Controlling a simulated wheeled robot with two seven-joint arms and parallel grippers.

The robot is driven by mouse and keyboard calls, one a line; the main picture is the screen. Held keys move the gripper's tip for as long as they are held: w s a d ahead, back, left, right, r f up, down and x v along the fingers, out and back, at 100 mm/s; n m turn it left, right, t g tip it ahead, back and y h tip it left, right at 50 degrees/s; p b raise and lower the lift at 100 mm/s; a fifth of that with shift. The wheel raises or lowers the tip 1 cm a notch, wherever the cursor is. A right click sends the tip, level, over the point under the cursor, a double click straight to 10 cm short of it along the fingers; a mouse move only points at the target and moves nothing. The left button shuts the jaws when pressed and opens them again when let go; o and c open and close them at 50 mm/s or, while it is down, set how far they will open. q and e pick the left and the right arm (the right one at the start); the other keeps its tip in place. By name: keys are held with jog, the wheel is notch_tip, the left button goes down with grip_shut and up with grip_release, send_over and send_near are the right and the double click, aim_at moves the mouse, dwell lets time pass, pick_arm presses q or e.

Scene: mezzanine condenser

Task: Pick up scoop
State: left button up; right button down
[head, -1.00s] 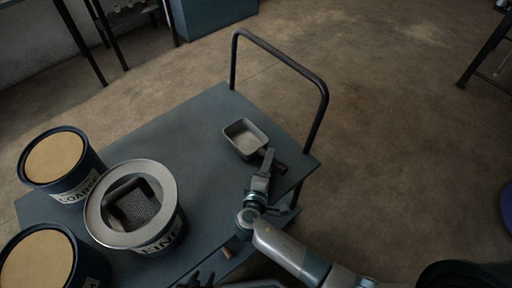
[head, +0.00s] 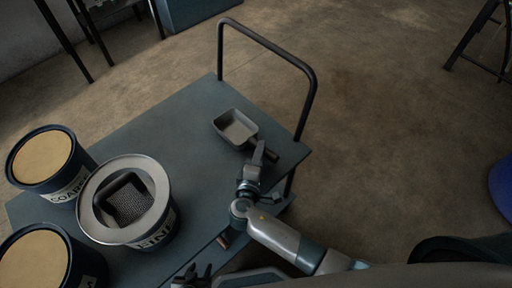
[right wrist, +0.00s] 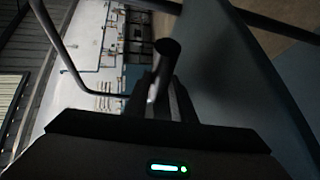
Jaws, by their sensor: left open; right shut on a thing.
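The grey scoop (head: 236,127) has a square open pan and a dark handle. It is at the right part of the cart top, pan facing up. My right gripper (head: 260,154) is shut on its handle. In the right wrist view the dark round handle end (right wrist: 168,48) sticks out between the fingers (right wrist: 172,98), and the pan cannot be made out. I cannot tell whether the scoop touches the cart top. My left gripper (head: 191,275) is open and empty at the bottom edge of the head view, low by the cart's near edge.
The blue-grey cart top (head: 150,122) has a dark push rail (head: 268,43) beyond the scoop. The cart's middle is clear.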

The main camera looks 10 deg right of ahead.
jog(key=shift+r, duration=0.6)
jog(key=r, duration=0.3)
jog(key=shift+s+d+r, duration=0.1)
jog(key=shift+s+d, duration=0.1)
jog(key=shift+d, duration=0.1)
jog(key=s+d+r, duration=0.6)
jog(key=d, duration=0.3)
jog(key=shift+r, duration=0.4)
jog(key=w+r+n+y, duration=0.2)
jog(key=r+y, duration=0.1)
jog(key=r, duration=0.5)
jog(key=w+r+n+t+y, duration=0.1)
jog(key=w+r+n+y, duration=0.1)
jog(key=r, duration=0.7)
jog(key=shift+w+d+y, duration=0.15)
jog(key=shift+w+y, duration=0.25)
jog(key=shift+w, duration=0.25)
